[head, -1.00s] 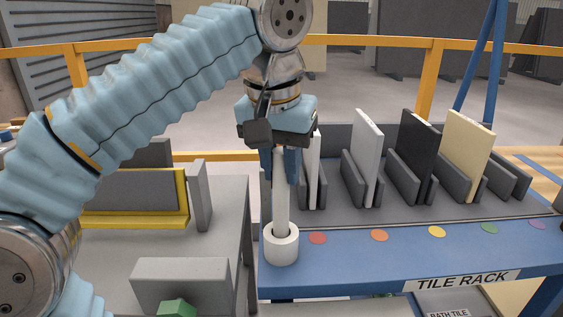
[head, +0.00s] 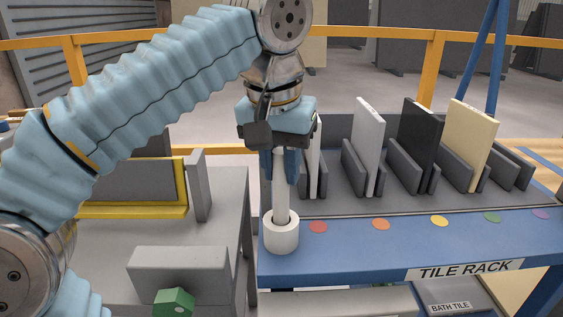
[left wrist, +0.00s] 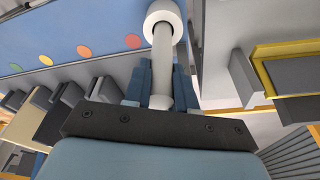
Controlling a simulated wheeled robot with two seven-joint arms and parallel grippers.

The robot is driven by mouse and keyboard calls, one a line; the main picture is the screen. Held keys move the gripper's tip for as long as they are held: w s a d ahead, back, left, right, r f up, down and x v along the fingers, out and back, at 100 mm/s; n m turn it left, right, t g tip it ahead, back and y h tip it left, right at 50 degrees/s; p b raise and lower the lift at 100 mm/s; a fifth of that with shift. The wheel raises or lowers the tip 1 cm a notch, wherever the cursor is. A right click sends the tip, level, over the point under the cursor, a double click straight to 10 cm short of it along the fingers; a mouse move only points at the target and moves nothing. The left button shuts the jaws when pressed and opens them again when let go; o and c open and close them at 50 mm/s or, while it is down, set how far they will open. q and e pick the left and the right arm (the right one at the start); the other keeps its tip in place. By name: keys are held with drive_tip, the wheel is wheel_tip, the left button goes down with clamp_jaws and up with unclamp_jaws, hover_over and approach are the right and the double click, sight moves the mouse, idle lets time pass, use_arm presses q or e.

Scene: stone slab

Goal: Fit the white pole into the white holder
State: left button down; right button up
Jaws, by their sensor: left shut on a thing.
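The white pole (head: 281,200) stands upright with its lower end inside the opening of the white holder (head: 281,238), a thick round cup at the left front corner of the blue rack. How deep the pole sits is hidden by the cup wall. My left gripper (head: 279,170) points down above the holder, shut on the pole's upper part. In the left wrist view the pole (left wrist: 162,65) runs between the blue fingers (left wrist: 161,88) into the holder's ring (left wrist: 163,10). My right gripper is out of view.
The blue tile rack (head: 400,245) holds upright tiles, including a black one (head: 420,145) and a cream one (head: 466,145), right of my gripper. A grey bench (head: 222,225) stands left, with a grey block (head: 180,272) and a green block (head: 174,303).

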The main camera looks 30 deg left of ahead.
use_arm(q)
drive_tip(key=shift+f, duration=0.3)
drive_tip(key=c, duration=0.8)
unclamp_jaws()
drive_tip(key=shift+c, duration=0.2)
drive_tip(key=shift+r, duration=0.15)
drive_tip(key=p+v, duration=0.2)
drive_tip(key=v, duration=0.4)
drive_tip(key=shift+s+r, duration=0.1)
drive_tip(key=shift+r, duration=0.2)
drive_tip(key=shift+s+r, duration=0.1)
drive_tip(key=shift+r, duration=0.2)
